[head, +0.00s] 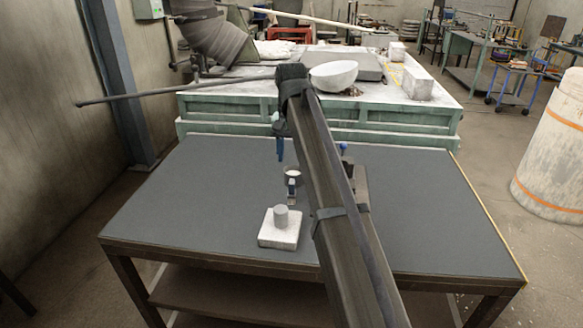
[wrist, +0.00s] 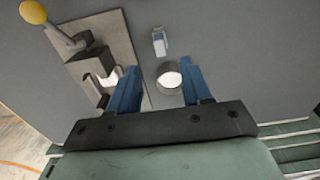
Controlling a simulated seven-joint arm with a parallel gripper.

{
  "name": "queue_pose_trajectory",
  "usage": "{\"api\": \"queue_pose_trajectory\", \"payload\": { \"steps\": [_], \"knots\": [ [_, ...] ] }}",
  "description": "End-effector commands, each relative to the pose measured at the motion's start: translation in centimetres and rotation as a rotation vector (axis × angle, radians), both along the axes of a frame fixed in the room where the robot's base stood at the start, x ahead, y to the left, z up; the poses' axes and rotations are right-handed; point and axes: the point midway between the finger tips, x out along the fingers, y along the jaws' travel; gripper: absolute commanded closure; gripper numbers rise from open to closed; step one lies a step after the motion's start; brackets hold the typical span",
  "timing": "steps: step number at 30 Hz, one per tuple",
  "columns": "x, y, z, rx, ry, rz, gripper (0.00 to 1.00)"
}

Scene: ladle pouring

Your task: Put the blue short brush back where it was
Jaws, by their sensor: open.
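My gripper (head: 280,156) is above the dark table, with its blue fingers pointing down. In the wrist view the two fingers (wrist: 158,72) are apart, with nothing held between them. A small round cup (head: 292,173) with a pale inside is below the fingers; it also shows between them in the wrist view (wrist: 168,80). A small pale piece with a dark edge (wrist: 159,43) lies beside the cup. A blue knob (head: 343,147) shows behind my arm. I cannot tell whether either is the blue short brush.
A flat plate (wrist: 107,38) carries a dark stepped holder (wrist: 90,60) with a yellow-ended handle (wrist: 35,13); my arm hides much of it in the head view. The table's left side is clear.

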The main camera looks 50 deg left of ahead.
Motion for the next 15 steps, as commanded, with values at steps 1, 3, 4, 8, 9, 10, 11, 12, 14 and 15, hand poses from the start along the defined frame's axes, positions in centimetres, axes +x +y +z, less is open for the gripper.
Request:
{"api": "queue_pose_trajectory", "payload": {
  "steps": [1,3,4,8,9,10,11,12,14,15],
  "knots": [
    [0.1,0.1,0.7,0.001,-0.001,0.000,0.51],
    [0.0,0.1,1.3,0.001,-0.001,0.000,0.51],
    [0.0,0.1,1.5,0.001,-0.001,0.000,0.51],
    [0.0,0.0,2.1,0.000,0.000,0.000,0.51],
    [0.0,0.0,2.1,0.000,0.000,0.000,0.51],
    [0.0,0.0,2.2,0.000,0.000,0.000,0.51],
    [0.0,0.0,2.2,0.000,0.000,0.000,0.51],
    [0.0,0.0,2.2,0.000,0.000,0.000,0.51],
    [0.0,0.0,2.1,0.000,0.000,0.000,0.51],
    [0.0,0.0,2.1,0.000,0.000,0.000,0.51]
  ]
}}
